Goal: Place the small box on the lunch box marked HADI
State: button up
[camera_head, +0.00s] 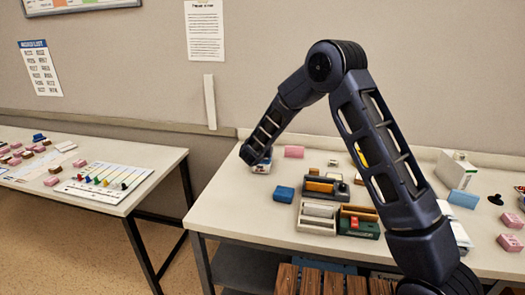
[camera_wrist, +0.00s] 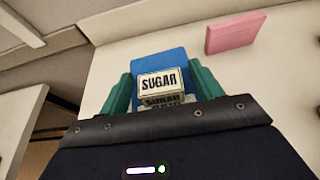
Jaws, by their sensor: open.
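My gripper (camera_head: 258,160) is low over the left back part of the right table in the head view. In the wrist view its two green fingers (camera_wrist: 164,92) are open, one on each side of a small white box (camera_wrist: 158,84) lettered SUGAR. I cannot tell whether they touch it. A blue item (camera_wrist: 159,62) shows behind or under the small box. In the head view the gripper mostly hides what is below it; a bit of white and blue (camera_head: 262,168) shows there. I can read no HADI mark in either view.
A pink block (camera_head: 294,152) lies right of the gripper and a blue block (camera_head: 284,194) in front. A compartmented tray (camera_head: 317,229) and a green box (camera_head: 359,230) stand nearer. A white carton (camera_head: 457,168) is at right. Another table (camera_head: 150,162) stands left, across a gap.

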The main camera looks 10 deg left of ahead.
jog(key=shift+r, duration=0.2)
jog(key=v, duration=1.2)
jog(key=s+d+r+m+g+h, duration=0.15)
jog(key=d+r+m, duration=0.35)
jog(key=d, duration=0.7)
jog(key=d+r+m+g+h, duration=0.25)
jog(key=d+r+m, duration=0.3)
jog(key=d, duration=0.65)
jog(key=s+d+r+m+g+h, duration=0.15)
jog(key=d+r+m, duration=0.4)
jog(key=d, duration=0.65)
jog(key=s+d+r+m+g, duration=0.2)
jog(key=s+d+m+g, duration=0.2)
jog(key=s+d+m, duration=0.75)
jog(key=s+d+m+y, duration=0.2)
jog(key=s+m, duration=0.2)
jog(key=s, duration=0.3)
jog(key=s+d+m+y, duration=0.3)
jog(key=s+m, duration=0.1)
jog(key=s, duration=0.3)
jog(key=shift+s+d, duration=0.2)
jog(key=shift+s, duration=0.2)
